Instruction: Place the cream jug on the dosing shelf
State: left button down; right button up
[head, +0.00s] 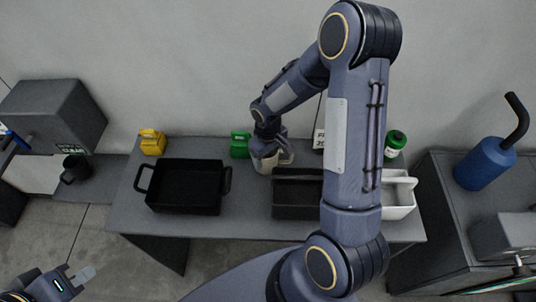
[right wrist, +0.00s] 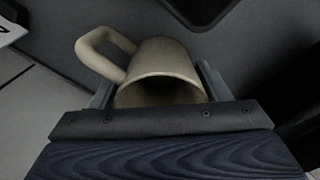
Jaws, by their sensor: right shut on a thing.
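The cream jug (head: 263,162) is over the back middle of the grey table in the head view, between a green jug and a dark tray. In the right wrist view the cream jug (right wrist: 163,68) shows its handle to the left and its open mouth toward the camera. My right gripper (head: 279,158) is shut on the cream jug; in the right wrist view its fingers lie on both sides of the jug. I cannot tell if the jug touches the table. My left gripper (head: 78,280) is at the lower left, empty, its fingers apart. I cannot tell which surface is the dosing shelf.
On the table (head: 245,224) are a black handled tray (head: 186,186), a yellow jug (head: 152,142), a green jug (head: 240,145), a dark tray (head: 297,193) and a white caddy (head: 399,195). A black mug (head: 75,168) stands left. A blue can (head: 484,165) stands right.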

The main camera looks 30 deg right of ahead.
jog(key=shift+f, duration=0.15)
jog(key=o, duration=1)
jog(key=shift+o, duration=0.2)
